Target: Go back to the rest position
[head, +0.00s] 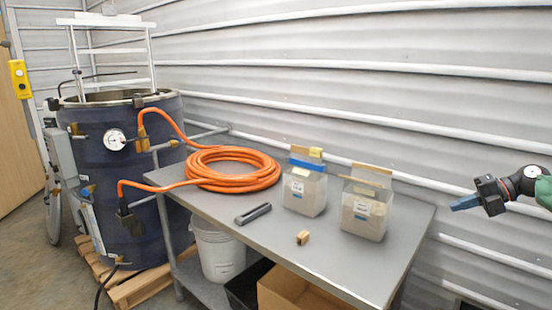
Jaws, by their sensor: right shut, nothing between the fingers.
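My right gripper (462,204) is at the far right of the head view, with its arm coming in from the right edge. It is shut and empty, its blue fingertips together and pointing left. It hangs in front of the corrugated wall, to the right of the grey table (345,262), and touches nothing that I can see. My left gripper is not in view.
A dark blue drum (118,190) stands on a pallet at left. The wall (400,110) is behind.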

